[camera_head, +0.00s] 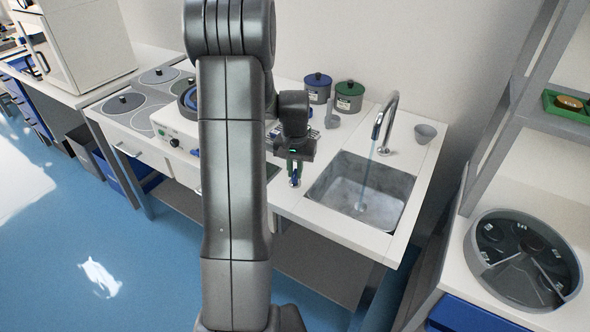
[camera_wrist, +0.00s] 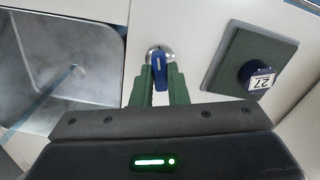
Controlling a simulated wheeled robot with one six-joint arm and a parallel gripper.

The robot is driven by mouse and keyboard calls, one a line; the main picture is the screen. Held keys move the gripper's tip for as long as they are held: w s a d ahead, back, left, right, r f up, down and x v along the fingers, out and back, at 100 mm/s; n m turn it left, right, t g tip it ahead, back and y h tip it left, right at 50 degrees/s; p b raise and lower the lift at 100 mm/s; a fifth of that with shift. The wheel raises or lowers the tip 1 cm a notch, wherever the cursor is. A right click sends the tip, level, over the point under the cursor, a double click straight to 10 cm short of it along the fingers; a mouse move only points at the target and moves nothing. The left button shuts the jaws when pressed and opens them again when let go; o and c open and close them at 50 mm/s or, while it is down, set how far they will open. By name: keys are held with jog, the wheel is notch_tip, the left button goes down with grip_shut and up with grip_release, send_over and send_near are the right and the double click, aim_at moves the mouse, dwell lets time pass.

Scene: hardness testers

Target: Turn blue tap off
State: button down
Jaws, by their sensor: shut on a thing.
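The blue tap (camera_wrist: 159,72) is a small blue lever on a round metal base on the white counter beside the sink. In the head view the blue tap (camera_head: 295,181) shows just under my gripper (camera_head: 294,170). In the wrist view my gripper (camera_wrist: 160,82) has its green fingers on both sides of the blue lever, shut on it. The curved metal faucet (camera_head: 386,122) stands behind the grey sink (camera_head: 328,204), which also shows in the wrist view (camera_wrist: 75,40). A thin stream of water runs from the faucet into the basin.
A dark plate with a blue knob labelled 27 (camera_wrist: 258,76) lies right of the tap in the wrist view. Two lidded pots (camera_head: 348,97) and a grey cup (camera_head: 425,133) stand at the back. A stove (camera_head: 140,95) is at left, a shelf with a round divided tray (camera_head: 478,262) at right.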

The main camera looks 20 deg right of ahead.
aim_at(295, 173)
jog(key=n, duration=1.1)
jog(key=shift+r, duration=0.1)
jog(key=shift+n, duration=1.9)
jog(key=c, duration=1.4)
grip_release()
jog(key=shift+c, duration=0.2)
notch_tip(295, 173, up, 14)
jog(key=shift+f, duration=0.25)
